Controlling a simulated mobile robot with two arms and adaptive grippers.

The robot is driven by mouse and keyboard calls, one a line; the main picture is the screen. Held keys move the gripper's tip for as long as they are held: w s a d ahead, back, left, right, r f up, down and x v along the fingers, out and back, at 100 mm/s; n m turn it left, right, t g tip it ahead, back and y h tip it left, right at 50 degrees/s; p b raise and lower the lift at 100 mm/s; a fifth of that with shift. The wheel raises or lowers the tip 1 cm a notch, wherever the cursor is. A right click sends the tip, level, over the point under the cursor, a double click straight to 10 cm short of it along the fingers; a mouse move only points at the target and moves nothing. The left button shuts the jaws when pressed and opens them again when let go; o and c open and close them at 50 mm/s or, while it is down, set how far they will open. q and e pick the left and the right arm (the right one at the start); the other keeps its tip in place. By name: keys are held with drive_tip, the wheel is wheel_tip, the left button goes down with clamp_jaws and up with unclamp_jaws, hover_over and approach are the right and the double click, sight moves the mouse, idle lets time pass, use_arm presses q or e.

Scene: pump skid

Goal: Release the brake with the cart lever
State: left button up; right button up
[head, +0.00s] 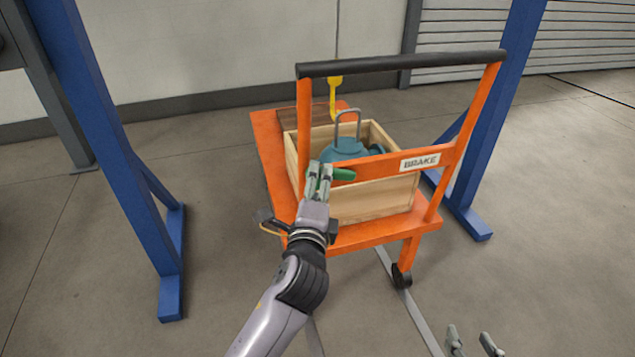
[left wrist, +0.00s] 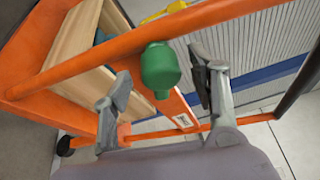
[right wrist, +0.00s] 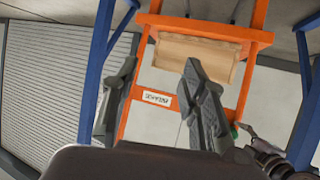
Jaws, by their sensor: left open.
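The cart lever has a green grip (head: 342,174) beside the orange crossbar with the white BRAKE label (head: 420,161). My left gripper (head: 320,170) is at the lever's left end in the head view. In the left wrist view the green grip (left wrist: 161,72) shows between the two spread fingers, with gaps at both sides. My left gripper is open. My right gripper (head: 474,342) is low at the bottom right of the head view, away from the cart. Its fingers stand apart and empty in the right wrist view (right wrist: 160,70). The lever's far part is hidden.
The orange cart (head: 383,237) carries a wooden crate (head: 375,200) holding a teal pump (head: 345,148). A yellow hook (head: 335,82) hangs above. Blue gantry legs (head: 126,170) stand at both sides. A black push handle (head: 400,64) spans the cart's top. Floor in front is mostly open.

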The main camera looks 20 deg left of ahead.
use_arm(q)
drive_tip(key=shift+x, duration=1.1)
use_arm(e)
drive_tip(key=shift+w+a+r+t, duration=0.3)
drive_tip(key=shift+w+r+t, duration=0.25)
drive_tip(key=shift+r, duration=0.3)
use_arm(q)
drive_tip(key=shift+c, duration=0.5)
clamp_jaws()
